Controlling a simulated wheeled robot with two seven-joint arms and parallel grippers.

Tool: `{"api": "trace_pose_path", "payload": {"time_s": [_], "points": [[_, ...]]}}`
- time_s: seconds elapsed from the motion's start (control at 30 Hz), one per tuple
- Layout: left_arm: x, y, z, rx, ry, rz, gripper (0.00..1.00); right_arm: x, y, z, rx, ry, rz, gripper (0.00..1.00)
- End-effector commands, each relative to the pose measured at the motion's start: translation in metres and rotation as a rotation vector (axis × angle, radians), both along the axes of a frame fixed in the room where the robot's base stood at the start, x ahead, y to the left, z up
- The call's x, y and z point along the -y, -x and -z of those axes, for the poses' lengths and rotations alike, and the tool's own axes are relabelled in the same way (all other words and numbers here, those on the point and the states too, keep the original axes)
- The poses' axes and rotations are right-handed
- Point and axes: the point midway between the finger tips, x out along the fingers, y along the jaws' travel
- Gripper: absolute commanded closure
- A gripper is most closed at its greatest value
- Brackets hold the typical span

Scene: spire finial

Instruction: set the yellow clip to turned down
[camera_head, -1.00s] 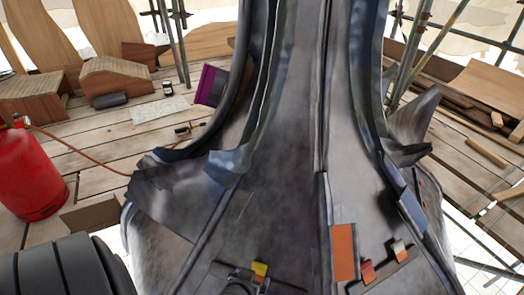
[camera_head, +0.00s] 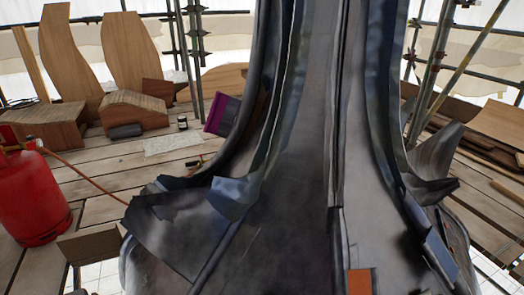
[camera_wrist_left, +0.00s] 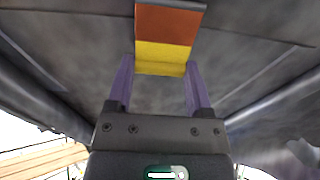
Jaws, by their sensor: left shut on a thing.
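In the left wrist view the yellow clip (camera_wrist_left: 163,58) shows as a yellow band below an orange-brown part (camera_wrist_left: 168,24), against dark sheet metal. My left gripper (camera_wrist_left: 160,68) has its two purple fingers on either side of the yellow band and is shut on it. The yellow clip and my left gripper are outside the head view. My right gripper is not in any view.
The grey metal-clad spire (camera_head: 290,170) fills the middle of the head view, with an orange patch (camera_head: 360,282) at its lower edge. A red gas cylinder (camera_head: 33,198) stands at left on the plank deck (camera_head: 110,175). Scaffold poles (camera_head: 437,65) rise at right.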

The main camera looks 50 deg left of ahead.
Motion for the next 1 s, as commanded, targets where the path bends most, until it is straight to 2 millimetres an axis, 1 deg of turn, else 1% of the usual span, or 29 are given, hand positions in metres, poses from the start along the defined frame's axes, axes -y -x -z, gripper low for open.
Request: {"api": "trace_pose_path", "payload": {"time_s": [0.03, 0.07, 0.1, 0.13, 0.23, 0.33, 0.5, 0.63, 0.67, 0.7, 0.77, 0.8, 0.83, 1.0], "points": [[0.0, 0.0, 0.0, -0.001, 0.0, 0.0, 0.76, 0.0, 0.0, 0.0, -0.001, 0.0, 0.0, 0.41], [0.0, 0.0, 0.0, -0.001, 0.0, 0.0, 0.83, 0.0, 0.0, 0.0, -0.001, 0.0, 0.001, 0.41], [0.0, 0.0, 0.0, -0.001, 0.0, 0.0, 0.91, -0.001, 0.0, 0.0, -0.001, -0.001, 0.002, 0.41], [0.0, 0.0, 0.0, -0.001, 0.0, 0.0, 0.93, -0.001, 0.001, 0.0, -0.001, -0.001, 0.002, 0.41], [-0.001, -0.004, -0.003, -0.028, 0.017, 0.003, 0.93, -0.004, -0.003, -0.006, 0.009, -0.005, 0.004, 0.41], [-0.002, -0.006, -0.002, -0.079, 0.046, 0.002, 0.93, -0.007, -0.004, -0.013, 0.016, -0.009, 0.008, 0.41], [-0.003, -0.005, 0.003, -0.107, 0.059, 0.0, 0.93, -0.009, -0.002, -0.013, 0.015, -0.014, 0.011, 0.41], [-0.003, -0.005, 0.004, -0.107, 0.059, 0.0, 0.93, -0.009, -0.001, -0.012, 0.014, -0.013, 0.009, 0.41], [-0.003, -0.005, 0.004, -0.106, 0.058, 0.0, 0.32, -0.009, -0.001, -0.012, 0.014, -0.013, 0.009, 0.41], [-0.003, -0.005, 0.004, -0.106, 0.058, 0.0, 0.24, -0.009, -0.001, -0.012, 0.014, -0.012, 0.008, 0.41], [-0.003, -0.005, 0.004, -0.106, 0.058, 0.0, 0.11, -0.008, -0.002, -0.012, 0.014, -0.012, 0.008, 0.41], [-0.003, -0.005, 0.004, -0.106, 0.058, 0.0, 0.02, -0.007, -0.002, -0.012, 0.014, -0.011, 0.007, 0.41], [-0.003, -0.005, 0.004, -0.106, 0.058, 0.0, 0.0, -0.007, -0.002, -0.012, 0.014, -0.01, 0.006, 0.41], [-0.003, -0.005, 0.004, -0.106, 0.058, 0.0, 0.0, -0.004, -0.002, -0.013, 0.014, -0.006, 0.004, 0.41]]}}
